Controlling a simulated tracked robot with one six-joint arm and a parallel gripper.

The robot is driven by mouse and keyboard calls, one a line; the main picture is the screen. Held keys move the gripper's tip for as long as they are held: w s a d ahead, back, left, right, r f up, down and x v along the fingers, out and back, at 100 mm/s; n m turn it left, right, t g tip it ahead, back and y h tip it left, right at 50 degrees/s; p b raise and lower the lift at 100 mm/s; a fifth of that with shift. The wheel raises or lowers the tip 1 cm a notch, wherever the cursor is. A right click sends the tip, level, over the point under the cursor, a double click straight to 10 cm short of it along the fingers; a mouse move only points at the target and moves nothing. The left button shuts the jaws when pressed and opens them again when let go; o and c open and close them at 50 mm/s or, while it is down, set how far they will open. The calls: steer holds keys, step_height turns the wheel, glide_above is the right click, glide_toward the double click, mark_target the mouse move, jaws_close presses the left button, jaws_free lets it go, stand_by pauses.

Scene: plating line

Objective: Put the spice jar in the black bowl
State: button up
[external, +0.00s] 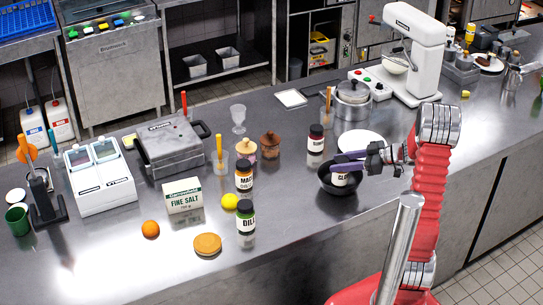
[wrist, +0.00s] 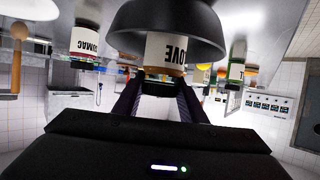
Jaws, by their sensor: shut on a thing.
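The spice jar, with a white label reading CLOVE (external: 341,180), is at the black bowl (external: 338,191) on the steel counter. In the external view its lower part appears within the bowl's rim. My gripper (external: 348,163) reaches in from the right, its purple fingers at the jar's top. In the wrist view, which is upside down, the fingers (wrist: 160,88) are closed on the jar (wrist: 166,50) near its lid, with the dark bowl (wrist: 165,18) around its base end. Whether the jar's base touches the bowl's bottom is hidden.
A white plate (external: 360,143) lies just behind the bowl. A dark-capped jar (external: 316,140) stands behind it to the left. Two more jars (external: 244,178) (external: 246,218), a lemon (external: 230,202) and a salt box (external: 183,196) stand further left. The counter before the bowl is clear.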

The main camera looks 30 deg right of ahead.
steer(key=shift+f, duration=0.65)
steer(key=shift+f, duration=0.1)
steer(key=o, duration=1.3)
steer(key=shift+o, duration=0.2)
steer(key=v, duration=1.2)
